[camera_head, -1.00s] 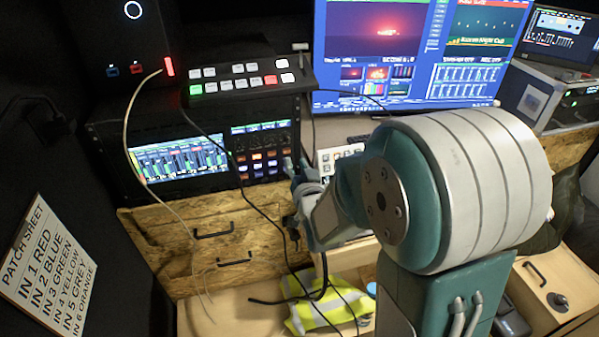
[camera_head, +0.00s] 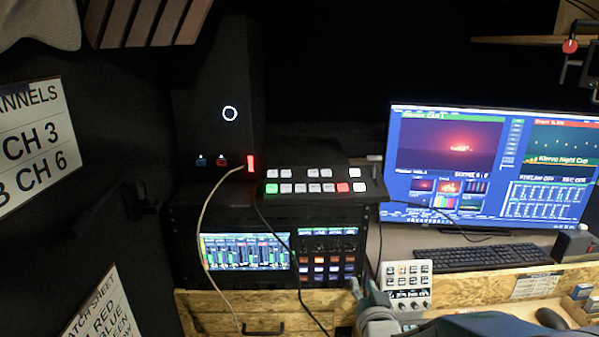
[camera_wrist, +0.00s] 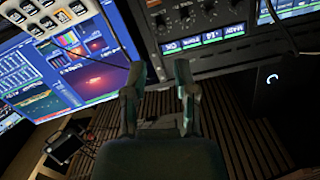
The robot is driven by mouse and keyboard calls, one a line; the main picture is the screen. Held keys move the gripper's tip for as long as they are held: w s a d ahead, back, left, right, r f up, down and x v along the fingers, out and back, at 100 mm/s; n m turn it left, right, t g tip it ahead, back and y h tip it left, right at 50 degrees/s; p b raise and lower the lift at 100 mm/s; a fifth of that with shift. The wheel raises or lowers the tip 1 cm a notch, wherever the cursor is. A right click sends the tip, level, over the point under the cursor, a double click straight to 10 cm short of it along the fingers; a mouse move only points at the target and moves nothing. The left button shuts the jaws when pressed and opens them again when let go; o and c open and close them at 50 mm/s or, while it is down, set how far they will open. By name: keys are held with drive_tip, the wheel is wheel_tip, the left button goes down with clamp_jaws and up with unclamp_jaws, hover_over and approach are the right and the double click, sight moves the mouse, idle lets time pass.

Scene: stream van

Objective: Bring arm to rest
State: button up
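My gripper (camera_head: 362,290) is low in the head view, in front of the rack's right side. Part of my arm (camera_head: 485,325) shows along the bottom edge; the rest of it is out of view. In the wrist view my gripper (camera_wrist: 160,80) has its two fingers apart with nothing between them. The monitor (camera_wrist: 90,45) is on the left there, and a panel with knobs (camera_wrist: 205,20) is at the top.
A rack with a lit mixer screen (camera_head: 245,252) and a switcher (camera_head: 315,187) stand left of my gripper. A pale cable (camera_head: 204,220) and a dark cable hang in front. A white button panel (camera_head: 407,285), a keyboard (camera_head: 482,257) and the monitor (camera_head: 490,170) are to the right.

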drive_tip(key=s+r+n+g, duration=0.3)
drive_tip(key=s+g, duration=0.8)
drive_tip(key=s, duration=1.2)
drive_tip(key=shift+s+r, duration=0.25)
drive_tip(key=shift+r, duration=0.45)
drive_tip(key=shift+d, duration=0.1)
